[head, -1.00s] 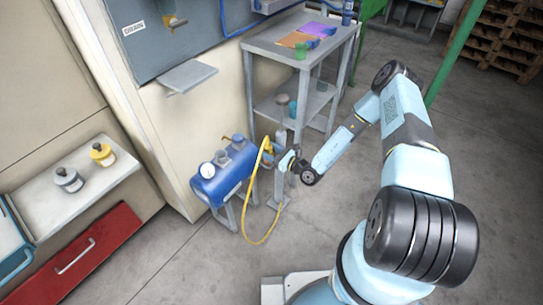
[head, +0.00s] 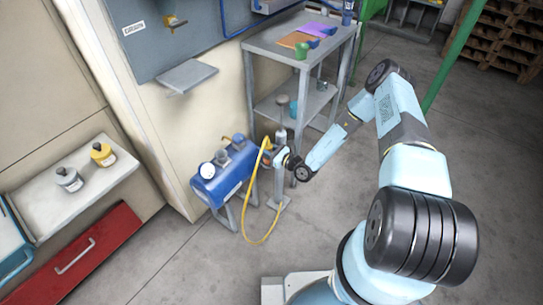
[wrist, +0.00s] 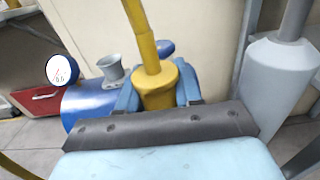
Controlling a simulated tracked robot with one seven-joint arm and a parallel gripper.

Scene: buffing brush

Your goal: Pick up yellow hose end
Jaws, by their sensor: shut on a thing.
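The yellow hose (head: 252,195) loops down from beside the blue tank (head: 225,178) and curves near the floor. Its thick yellow end (wrist: 156,88) fills the middle of the wrist view, upright between the blue fingers of my gripper (wrist: 157,98). My gripper is shut on this hose end. In the head view my gripper (head: 273,157) is small, just right of the tank, and the hold is hard to make out there. The lower part of the hose end is hidden behind the dark edge of my gripper.
The blue tank with its white gauge (wrist: 62,70) is close on the left. A grey post with a cylinder (wrist: 275,75) stands close on the right. A grey shelf table (head: 270,42) stands behind. Open floor (head: 330,225) lies to the right.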

